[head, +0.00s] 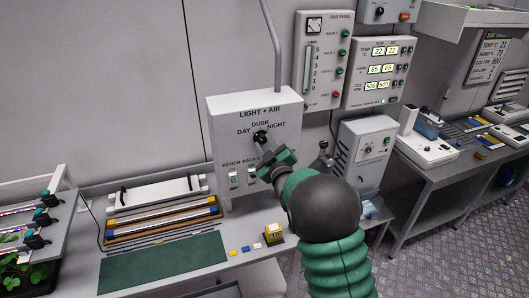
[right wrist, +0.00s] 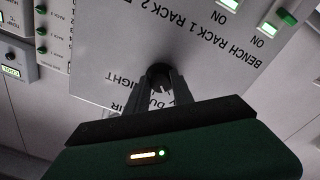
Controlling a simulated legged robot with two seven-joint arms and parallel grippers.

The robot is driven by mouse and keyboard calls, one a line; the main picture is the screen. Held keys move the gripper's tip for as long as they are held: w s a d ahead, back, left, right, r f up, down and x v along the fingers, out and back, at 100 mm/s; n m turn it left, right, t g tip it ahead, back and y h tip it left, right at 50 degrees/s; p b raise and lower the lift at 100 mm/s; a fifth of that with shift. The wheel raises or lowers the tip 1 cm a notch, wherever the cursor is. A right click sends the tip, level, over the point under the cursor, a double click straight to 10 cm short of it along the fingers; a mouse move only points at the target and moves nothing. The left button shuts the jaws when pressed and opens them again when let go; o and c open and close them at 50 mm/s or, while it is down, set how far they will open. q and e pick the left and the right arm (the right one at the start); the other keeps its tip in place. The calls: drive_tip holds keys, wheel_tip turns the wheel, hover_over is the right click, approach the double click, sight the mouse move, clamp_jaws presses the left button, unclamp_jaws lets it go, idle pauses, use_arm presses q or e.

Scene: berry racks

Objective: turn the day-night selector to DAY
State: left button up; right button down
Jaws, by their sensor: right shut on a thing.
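The black day-night selector knob (head: 261,136) is on the white LIGHT + AIR box (head: 217,130), below the words DAY, DUSK and NIGHT. My right gripper (head: 265,146) reaches the knob from the front right and is shut on it. In the right wrist view the knob (right wrist: 159,70) sits between the two fingertips of the gripper (right wrist: 162,86), and the panel lettering appears upside down. The fingers hide part of the knob, so I cannot tell which way its pointer faces. My left gripper is not in view.
Bench and rack switches (head: 234,180) with green lights sit low on the same box, close to my gripper. A grey conduit (head: 274,50) rises from its top. The gas panel (head: 325,70) is to the right. A green mat (head: 163,262) lies on the bench below.

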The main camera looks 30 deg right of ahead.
drive_tip(key=shift+f+n+b, duration=0.15)
drive_tip(key=shift+n+b, duration=0.25)
drive_tip(key=c, duration=1.5)
unclamp_jaws()
drive_tip(key=o, duration=0.4)
drive_tip(key=shift+s+a+r, duration=0.1)
drive_tip(key=shift+r, duration=0.1)
drive_tip(key=shift+s+f, duration=0.1)
drive_tip(key=shift+s, duration=0.1)
drive_tip(key=b+v, duration=0.3)
drive_tip(key=v, duration=1.3)
drive_tip(key=shift+s+b, duration=0.25)
drive_tip(key=shift+b, duration=0.15)
